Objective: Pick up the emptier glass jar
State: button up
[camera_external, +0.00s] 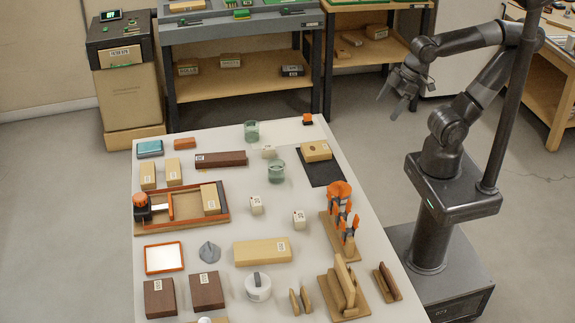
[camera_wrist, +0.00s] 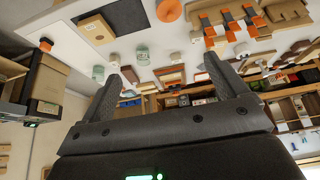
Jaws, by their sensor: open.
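Two greenish glass jars stand upright on the white table. One glass jar (camera_external: 251,131) is near the far edge; it also shows in the wrist view (camera_wrist: 98,73). The other glass jar (camera_external: 275,170) is closer, left of the black mat, and also shows in the wrist view (camera_wrist: 142,56). Their contents are too small to tell which is emptier. My gripper (camera_external: 389,105) is raised off the table's right side, apart from both jars. In the wrist view my gripper (camera_wrist: 163,72) is open with nothing between its fingers.
A wooden block (camera_external: 316,151) lies on the black mat (camera_external: 325,176) right of the nearer jar. An orange clamp-like thing (camera_external: 339,191) stands on the right edge. A dark red-brown bar (camera_external: 221,159) and small pale blocks (camera_external: 257,205) lie nearby. A grey shelf bench (camera_external: 240,33) stands beyond.

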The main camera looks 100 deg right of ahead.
jog(key=shift+c, duration=1.1)
